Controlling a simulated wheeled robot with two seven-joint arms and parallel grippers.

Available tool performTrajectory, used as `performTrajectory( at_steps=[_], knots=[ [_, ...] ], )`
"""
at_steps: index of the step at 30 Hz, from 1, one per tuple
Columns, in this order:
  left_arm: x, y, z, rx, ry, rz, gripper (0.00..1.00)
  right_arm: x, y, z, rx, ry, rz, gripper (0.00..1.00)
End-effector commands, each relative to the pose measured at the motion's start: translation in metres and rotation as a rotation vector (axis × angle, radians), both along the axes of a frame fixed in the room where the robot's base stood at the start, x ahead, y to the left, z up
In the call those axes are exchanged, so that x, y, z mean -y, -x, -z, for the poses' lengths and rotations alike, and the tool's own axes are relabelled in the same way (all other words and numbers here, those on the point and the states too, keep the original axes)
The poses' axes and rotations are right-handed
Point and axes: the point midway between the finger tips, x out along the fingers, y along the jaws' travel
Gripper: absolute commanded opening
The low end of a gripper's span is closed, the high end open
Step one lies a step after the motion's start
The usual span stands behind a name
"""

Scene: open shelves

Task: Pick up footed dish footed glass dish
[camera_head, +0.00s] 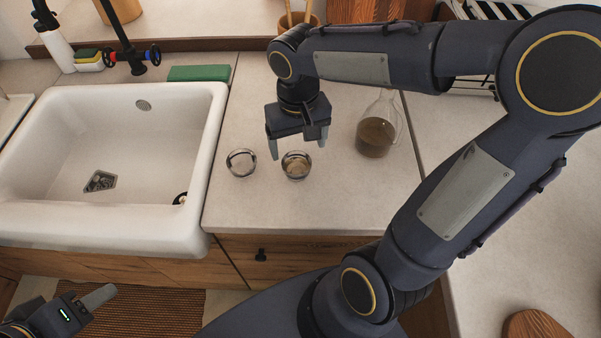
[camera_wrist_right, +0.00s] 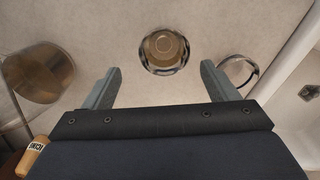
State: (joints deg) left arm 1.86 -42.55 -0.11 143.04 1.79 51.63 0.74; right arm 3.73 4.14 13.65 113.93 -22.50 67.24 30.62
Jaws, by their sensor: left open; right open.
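Two small clear glass dishes stand on the counter right of the sink. The right one (camera_head: 296,165), with a brownish inside, sits just below and in front of my right gripper (camera_head: 298,143). In the right wrist view this dish (camera_wrist_right: 165,50) lies ahead of and between the open fingers, apart from them; rings show at its centre. The left dish (camera_head: 242,163) also shows in the wrist view (camera_wrist_right: 238,72), right of the fingers. I cannot tell for certain which dish has a foot. My right gripper is open, empty and pointing down. My left gripper (camera_head: 82,302) is open, low at the left, away from the counter.
A glass flask with brown contents (camera_head: 376,132) stands right of the right dish. The white sink (camera_head: 215,150) borders the counter on the left. A green sponge block (camera_head: 199,73) lies behind. The counter front is clear.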

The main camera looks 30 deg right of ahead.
Motion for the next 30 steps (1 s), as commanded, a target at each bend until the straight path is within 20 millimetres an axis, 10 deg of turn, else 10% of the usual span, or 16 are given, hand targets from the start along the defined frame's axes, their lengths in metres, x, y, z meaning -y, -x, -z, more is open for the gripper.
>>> performTrajectory(
  at_steps=[18, 30],
  knots=[
    [0.000, 0.000, -0.003, 0.000, 0.000, 0.000, 0.47, -0.007, 0.005, 0.074, -0.004, 0.002, -0.001, 0.80],
    [0.000, 0.000, -0.003, 0.000, 0.000, 0.000, 0.47, -0.007, 0.004, 0.077, -0.001, 0.001, 0.000, 0.66]
  ],
)
